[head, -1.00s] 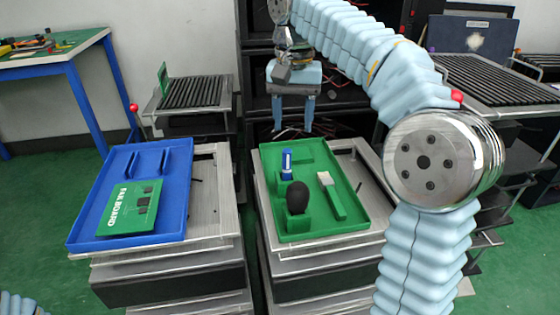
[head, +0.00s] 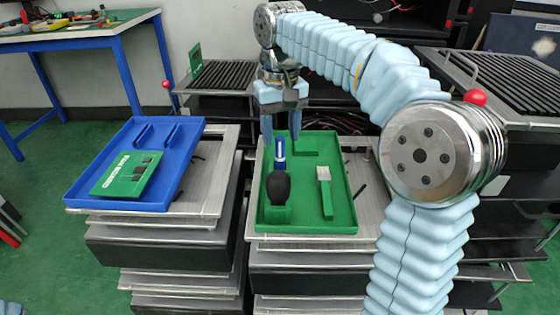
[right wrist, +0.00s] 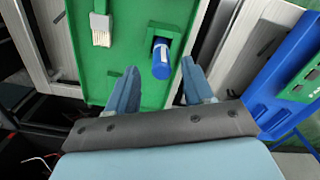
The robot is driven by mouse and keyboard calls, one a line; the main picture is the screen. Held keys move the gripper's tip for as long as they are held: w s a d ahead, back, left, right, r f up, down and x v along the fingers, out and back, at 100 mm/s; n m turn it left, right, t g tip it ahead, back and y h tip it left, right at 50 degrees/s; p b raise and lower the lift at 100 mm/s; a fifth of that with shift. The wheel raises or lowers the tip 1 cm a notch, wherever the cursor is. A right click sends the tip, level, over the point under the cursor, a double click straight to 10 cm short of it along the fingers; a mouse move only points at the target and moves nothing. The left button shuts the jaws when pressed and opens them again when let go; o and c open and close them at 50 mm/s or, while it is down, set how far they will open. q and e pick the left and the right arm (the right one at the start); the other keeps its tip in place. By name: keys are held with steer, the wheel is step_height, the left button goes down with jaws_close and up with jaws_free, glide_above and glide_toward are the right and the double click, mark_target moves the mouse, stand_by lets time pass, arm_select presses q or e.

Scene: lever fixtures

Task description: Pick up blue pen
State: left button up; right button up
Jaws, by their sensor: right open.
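The blue pen (head: 281,150) stands at the far left of the green tray (head: 345,218), behind a black bulb-shaped thing. It has a white band. In the right wrist view the pen (right wrist: 161,60) shows its rounded blue end between the fingers, in picture terms. My right gripper (head: 280,142) points down with its fingers apart, above the tray's far end near the pen. No finger visibly touches the pen; the exact height gap is hard to tell. My left gripper is not in view.
The black bulb (head: 278,187) stands in front of the pen. A white-bristled brush (head: 325,190) lies to the right in the same tray; it also shows in the right wrist view (right wrist: 100,24). A blue tray (head: 122,201) with a green board (head: 128,173) sits to the left.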

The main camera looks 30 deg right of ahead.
mark_target(280, 153)
step_height(280, 153, down, 6)
steer(key=shift+s+a+r+b, duration=0.15)
steer(key=shift+r+b, duration=0.05)
steer(key=shift+b, duration=0.45)
jaws_close()
